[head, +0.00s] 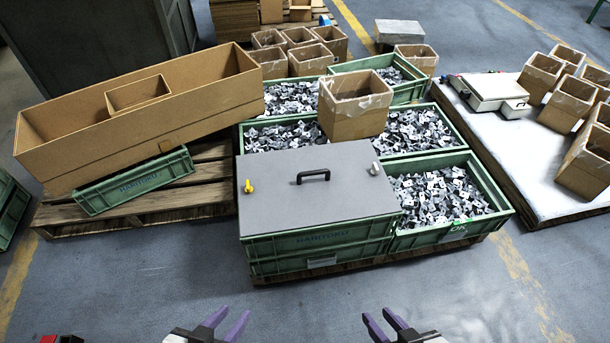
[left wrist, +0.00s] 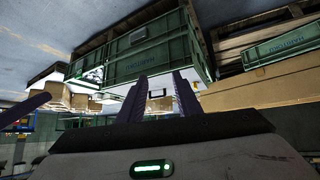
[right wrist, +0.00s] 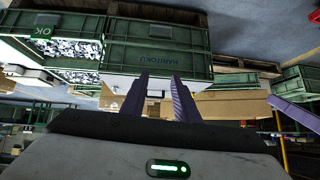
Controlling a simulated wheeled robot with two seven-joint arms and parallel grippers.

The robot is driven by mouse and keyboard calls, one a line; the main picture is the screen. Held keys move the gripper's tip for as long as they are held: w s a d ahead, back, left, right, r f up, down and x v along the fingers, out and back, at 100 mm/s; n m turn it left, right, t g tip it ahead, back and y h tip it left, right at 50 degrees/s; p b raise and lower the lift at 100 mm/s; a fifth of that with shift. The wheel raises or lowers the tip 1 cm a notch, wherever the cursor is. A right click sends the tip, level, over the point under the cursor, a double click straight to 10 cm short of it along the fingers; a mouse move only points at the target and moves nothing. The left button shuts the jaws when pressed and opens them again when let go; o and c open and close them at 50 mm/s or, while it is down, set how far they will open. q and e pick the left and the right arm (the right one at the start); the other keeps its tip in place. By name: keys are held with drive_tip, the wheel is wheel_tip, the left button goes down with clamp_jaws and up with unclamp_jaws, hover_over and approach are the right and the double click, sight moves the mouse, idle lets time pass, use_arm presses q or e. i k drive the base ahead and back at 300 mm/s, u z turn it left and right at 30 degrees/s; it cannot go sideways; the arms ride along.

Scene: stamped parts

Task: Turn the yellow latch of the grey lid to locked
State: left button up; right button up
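The grey lid (head: 312,195) lies flat on a green crate (head: 330,240) at the front of the pallet. The yellow latch (head: 249,186) is a small knob near the lid's left edge. A light grey latch (head: 375,168) sits near its right edge, and a black handle (head: 313,175) is in the middle. My left gripper (head: 232,322) is open and empty at the bottom of the head view, in front of the crate and well apart from the latch. My right gripper (head: 383,322) is also open and empty, to its right. Both wrist views show the crate's front beyond the purple fingers.
Green crates of stamped metal parts (head: 440,192) stand behind and right of the lidded crate. An open cardboard box (head: 355,104) stands on them. A long cardboard box (head: 140,115) rests on the left pallet. The floor before the crate is clear.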

sight(249, 189)
drive_tip(key=z, duration=0.55)
drive_tip(key=i, duration=1.1)
drive_tip(key=u, duration=2.5)
